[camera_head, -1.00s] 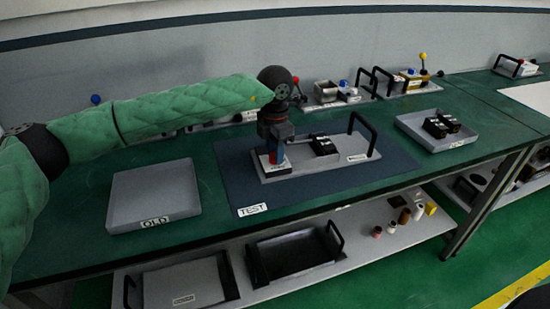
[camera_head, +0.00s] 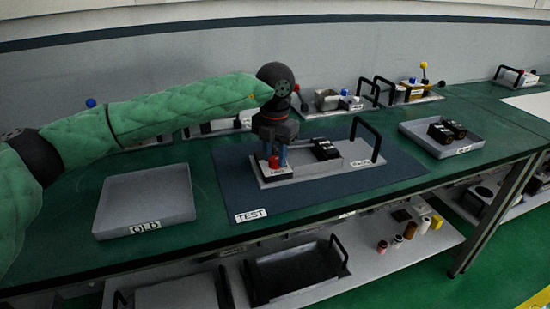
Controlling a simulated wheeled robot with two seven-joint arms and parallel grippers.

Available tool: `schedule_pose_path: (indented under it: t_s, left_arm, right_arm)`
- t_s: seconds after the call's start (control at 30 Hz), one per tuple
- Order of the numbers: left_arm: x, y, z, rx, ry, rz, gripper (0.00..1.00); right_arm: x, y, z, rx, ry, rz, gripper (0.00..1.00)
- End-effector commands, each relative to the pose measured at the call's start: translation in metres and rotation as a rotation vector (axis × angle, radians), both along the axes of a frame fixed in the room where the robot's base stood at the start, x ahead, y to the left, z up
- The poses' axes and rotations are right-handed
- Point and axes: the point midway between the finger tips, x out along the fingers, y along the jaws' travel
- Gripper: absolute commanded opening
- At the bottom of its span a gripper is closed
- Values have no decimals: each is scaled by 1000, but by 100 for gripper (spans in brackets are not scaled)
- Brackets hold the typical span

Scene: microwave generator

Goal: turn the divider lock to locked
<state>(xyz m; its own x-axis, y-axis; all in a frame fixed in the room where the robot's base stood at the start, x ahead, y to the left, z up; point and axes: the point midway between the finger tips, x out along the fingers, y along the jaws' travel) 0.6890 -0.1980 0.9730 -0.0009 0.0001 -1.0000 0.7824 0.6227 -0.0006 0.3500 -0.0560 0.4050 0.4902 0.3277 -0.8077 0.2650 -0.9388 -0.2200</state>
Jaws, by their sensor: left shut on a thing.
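My left gripper (camera_head: 273,160) points down over the left end of a grey unit (camera_head: 335,172) on the blue TEST mat (camera_head: 233,190). Its two blue fingers are shut on a small red knob (camera_head: 274,163), which I take to be the divider lock, one finger on each side. A white label (camera_head: 281,172) lies just in front of the knob; its text is too small to read, so I cannot tell the lock's position. The unit also carries a black block (camera_head: 324,149) and a black handle (camera_head: 369,128) at its right end. My right gripper is out of view.
A grey tray marked OLD (camera_head: 146,200) stands left of the mat. Another grey tray (camera_head: 415,135) with black blocks (camera_head: 440,133) stands to the right. Other units with black handles line the wall. Small parts (camera_head: 397,242) lie on the shelf below.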

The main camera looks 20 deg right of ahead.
Motion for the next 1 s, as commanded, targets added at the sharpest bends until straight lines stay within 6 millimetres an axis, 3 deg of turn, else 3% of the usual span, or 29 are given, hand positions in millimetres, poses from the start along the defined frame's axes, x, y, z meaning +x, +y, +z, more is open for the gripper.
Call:
schedule_pose_path:
  t_s: [0.47,0.5,0.6,1.0]
  left_arm:
    - [0,0,1,-1,-1,12,7]
    - [0,0,1,-1,-1,12,34]
    - [0,0,1,-1,-1,12,52]
    - [1,0,8,-1,-2,12,52]
  right_arm:
    - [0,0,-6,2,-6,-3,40]
    - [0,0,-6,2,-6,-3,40]
    - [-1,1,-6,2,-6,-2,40]
    - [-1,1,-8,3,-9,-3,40]
